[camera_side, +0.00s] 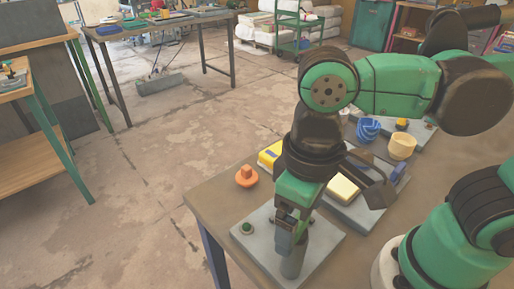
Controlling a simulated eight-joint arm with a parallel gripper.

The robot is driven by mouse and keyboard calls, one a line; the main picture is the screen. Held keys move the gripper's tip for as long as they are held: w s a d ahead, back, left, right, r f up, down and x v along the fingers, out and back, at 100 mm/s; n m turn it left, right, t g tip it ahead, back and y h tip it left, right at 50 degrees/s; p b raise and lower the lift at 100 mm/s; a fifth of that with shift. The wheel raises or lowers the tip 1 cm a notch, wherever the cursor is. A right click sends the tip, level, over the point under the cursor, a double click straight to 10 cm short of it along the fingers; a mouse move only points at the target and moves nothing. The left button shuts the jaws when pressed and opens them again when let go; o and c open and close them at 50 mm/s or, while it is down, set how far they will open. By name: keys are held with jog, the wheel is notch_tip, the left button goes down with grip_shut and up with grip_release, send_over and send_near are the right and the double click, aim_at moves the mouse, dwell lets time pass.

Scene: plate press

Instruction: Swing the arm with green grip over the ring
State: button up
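My gripper (288,236) points down over a light grey plate (318,248) at the table's front left corner. It is beside or in front of a grey upright cylinder (293,264) on that plate; I cannot tell whether they touch. A small round green knob (247,227) sits on a dark base at the plate's left part, apart from my gripper and to its left; it may be the green grip. The swinging arm and the ring cannot be made out and may be hidden behind my gripper. The fingertips are too small and covered to read.
An orange knobbed piece (247,177) stands behind the plate. Behind my wrist are a yellow box (269,155), a cream block (342,189), a blue bowl (368,129) and a yellow cup (402,146). The brown table (212,200) is bare at its left edge.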

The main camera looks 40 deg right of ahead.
jog(key=shift+r, duration=2.8)
jog(key=shift+f, duration=0.15)
notch_tip(320, 180, down, 5)
jog(key=shift+f, duration=0.15)
jog(key=shift+n, duration=0.5)
jog(key=shift+r, duration=2.15)
